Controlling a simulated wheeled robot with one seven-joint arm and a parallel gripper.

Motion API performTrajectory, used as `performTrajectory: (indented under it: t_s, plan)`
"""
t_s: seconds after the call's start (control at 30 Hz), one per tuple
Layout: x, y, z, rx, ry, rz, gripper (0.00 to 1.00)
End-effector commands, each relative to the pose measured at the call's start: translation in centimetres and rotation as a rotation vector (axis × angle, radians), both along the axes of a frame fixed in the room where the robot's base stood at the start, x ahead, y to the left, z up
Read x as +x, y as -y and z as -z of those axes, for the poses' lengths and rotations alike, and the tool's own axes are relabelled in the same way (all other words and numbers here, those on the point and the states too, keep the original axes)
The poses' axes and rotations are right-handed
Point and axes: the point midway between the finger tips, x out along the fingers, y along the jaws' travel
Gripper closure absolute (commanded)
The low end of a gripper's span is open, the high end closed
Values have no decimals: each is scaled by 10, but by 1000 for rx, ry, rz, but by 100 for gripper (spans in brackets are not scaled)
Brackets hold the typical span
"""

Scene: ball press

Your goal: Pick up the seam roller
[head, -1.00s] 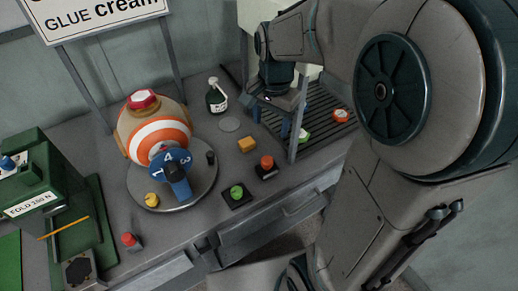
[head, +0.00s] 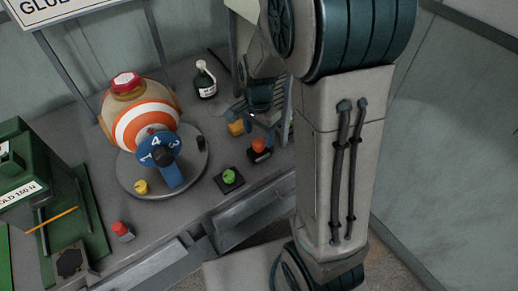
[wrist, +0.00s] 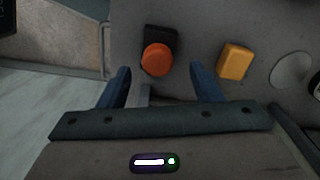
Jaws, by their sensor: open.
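I cannot tell for sure which item is the seam roller. A black block with an orange-red round top (head: 259,145) stands on the bench; in the wrist view the round top (wrist: 157,59) lies just beyond and between my fingertips. My gripper (wrist: 162,80) is open, its two blue fingers apart with nothing between them. In the head view my gripper sits over the bench behind the orange-topped block, and my arm hides part of that area. A yellow block (head: 236,127) is beside it; in the wrist view it is right of the orange top (wrist: 235,62).
A striped ball (head: 146,130) with a blue numbered piece (head: 158,146) stands on a round turntable at left. A green-topped black pad (head: 229,179), a dark bottle (head: 205,80) and a red-topped item (head: 122,231) are on the bench. A green machine (head: 35,185) stands far left.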

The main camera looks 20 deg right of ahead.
Motion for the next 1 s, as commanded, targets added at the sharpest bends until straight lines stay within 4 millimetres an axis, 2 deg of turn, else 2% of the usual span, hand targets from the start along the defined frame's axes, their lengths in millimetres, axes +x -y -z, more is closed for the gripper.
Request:
performTrajectory:
  t_s: [0.2,0.53,0.73,1.0]
  plan:
    - [-5,0,32,0,-4,-1,41]
    - [-4,-1,38,0,-1,-1,41]
    - [-4,-1,38,-1,-1,-1,96]
    - [-4,-1,36,0,0,-2,96]
